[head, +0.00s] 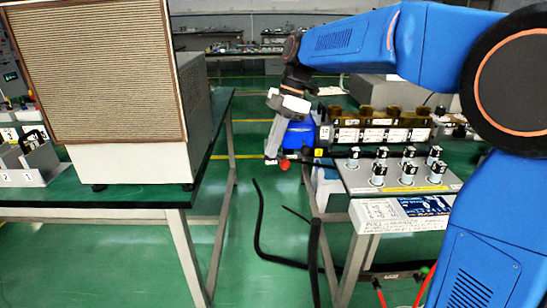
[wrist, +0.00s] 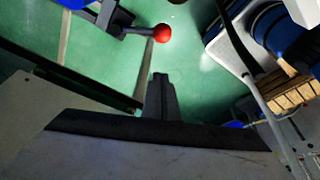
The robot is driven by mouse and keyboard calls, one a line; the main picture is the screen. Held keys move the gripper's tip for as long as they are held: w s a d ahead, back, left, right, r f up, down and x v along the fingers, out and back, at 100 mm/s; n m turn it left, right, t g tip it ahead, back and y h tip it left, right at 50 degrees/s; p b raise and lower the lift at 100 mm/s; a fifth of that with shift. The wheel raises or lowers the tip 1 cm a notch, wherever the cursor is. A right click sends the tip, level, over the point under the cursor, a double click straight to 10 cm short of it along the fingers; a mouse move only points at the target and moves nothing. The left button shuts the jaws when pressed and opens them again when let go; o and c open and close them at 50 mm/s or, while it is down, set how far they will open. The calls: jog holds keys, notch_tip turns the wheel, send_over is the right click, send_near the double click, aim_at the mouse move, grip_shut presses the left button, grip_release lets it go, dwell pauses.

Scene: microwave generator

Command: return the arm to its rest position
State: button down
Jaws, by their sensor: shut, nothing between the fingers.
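My blue arm reaches from the right side of the head view to the upper middle, then bends down at the wrist. My gripper (head: 271,156) points down over the gap between the two tables, in front of the green floor. In the wrist view my gripper (wrist: 160,78) shows as dark fingers close together, with nothing held between them. A red ball (head: 284,164) shows just right of the fingertips in the head view. The red ball (wrist: 162,33) is also seen beyond the fingertips in the wrist view, apart from them.
A beige louvred box (head: 105,75) stands on the left table (head: 160,198). The right table holds a board with several black-topped silver parts (head: 408,172) and a brown and white rack (head: 375,133). Black cables (head: 260,220) rise from the green floor (head: 240,270) between the tables.

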jog(key=v, duration=0.6)
jog(key=s+d+f+m+t, duration=0.1)
jog(key=s+d+m+t, duration=0.1)
jog(key=s+d+m, duration=0.45)
jog(key=s+d+f+m+t+h, duration=0.1)
jog(key=s+d+f+m+t, duration=0.1)
jog(key=s+d+f+m, duration=0.5)
jog(key=s+d+f+m+t+h, duration=0.2)
jog(key=s+d+f+m, duration=0.6)
jog(key=s, duration=0.8)
notch_tip(320, 180, down, 2)
jog(key=shift+d+f+m+t+h, duration=0.1)
jog(key=shift+d+m+t+h, duration=0.25)
jog(key=shift+m, duration=0.5)
jog(key=shift+d, duration=0.1)
